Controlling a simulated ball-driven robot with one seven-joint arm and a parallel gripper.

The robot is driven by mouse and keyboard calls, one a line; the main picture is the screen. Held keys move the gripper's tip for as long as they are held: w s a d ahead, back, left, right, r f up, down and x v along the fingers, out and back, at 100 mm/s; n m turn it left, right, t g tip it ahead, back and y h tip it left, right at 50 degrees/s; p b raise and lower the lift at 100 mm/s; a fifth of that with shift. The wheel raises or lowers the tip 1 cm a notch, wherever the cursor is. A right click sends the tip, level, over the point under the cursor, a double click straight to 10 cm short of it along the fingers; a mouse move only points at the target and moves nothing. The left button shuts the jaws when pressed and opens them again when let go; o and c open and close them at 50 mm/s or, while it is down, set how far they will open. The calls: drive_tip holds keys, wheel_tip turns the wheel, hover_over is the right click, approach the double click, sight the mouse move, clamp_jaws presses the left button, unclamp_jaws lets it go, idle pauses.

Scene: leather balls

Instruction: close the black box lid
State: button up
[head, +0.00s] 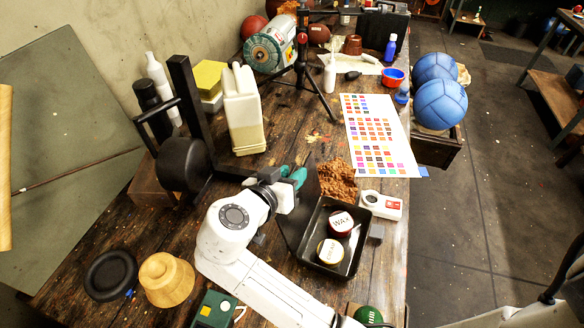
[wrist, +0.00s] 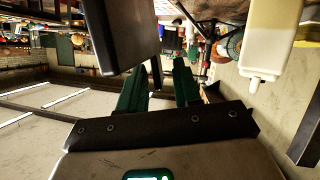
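The black box (head: 324,272) sits open on the table, with a red WAX tin (head: 341,222) and a yellow-topped tin (head: 330,251) inside. Its dark lid (head: 304,215) stands raised along the box's left side. My gripper (head: 293,174) is beside the lid's upper edge, on the lid's left side. In the wrist view my green fingers (wrist: 160,88) are spread with a gap between them. A large dark panel, which looks like the lid (wrist: 122,35), is close to the left finger there. I cannot tell whether they touch.
Brown crumpled material (head: 338,181) and a white device (head: 381,205) are near the box. A black stand (head: 186,165) and a cream jug (head: 243,110) are left of and behind my gripper. The jug shows in the wrist view (wrist: 268,38).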

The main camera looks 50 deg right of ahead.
drive_tip(key=shift+d+f, duration=0.2)
drive_tip(key=shift+d, duration=0.35)
clamp_jaws()
drive_tip(key=shift+w, duration=0.1)
idle(1.0)
